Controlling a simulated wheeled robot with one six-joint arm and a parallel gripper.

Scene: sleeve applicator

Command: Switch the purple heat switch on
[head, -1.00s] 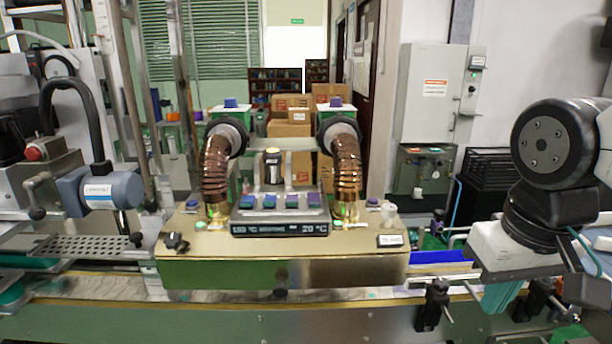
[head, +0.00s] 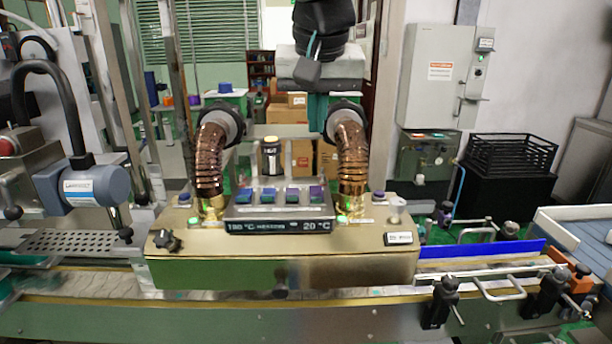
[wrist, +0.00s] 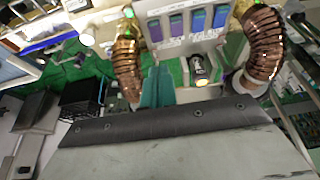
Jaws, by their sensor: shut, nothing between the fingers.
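The machine's control panel (head: 280,211) carries a row of several rocker switches in blue, teal and purple tones. The right-end switch (head: 316,195) looks most purple in the head view; which way it is tipped is too small to tell. The row also shows at the top of the wrist view, with one switch (wrist: 177,25) near its middle. My gripper (head: 316,108), with teal fingers, hangs above and behind the panel between the copper hoses, touching no switch. Its fingers (wrist: 157,88) are shut and empty in the wrist view.
Copper hoses (head: 209,160) (head: 351,158) rise on both sides of the panel. A black-bodied cylinder (head: 270,157) stands just behind it. The display (head: 279,226) shows a 20 °C reading. A conveyor (head: 90,288) runs along the front. Space above the panel's front is free.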

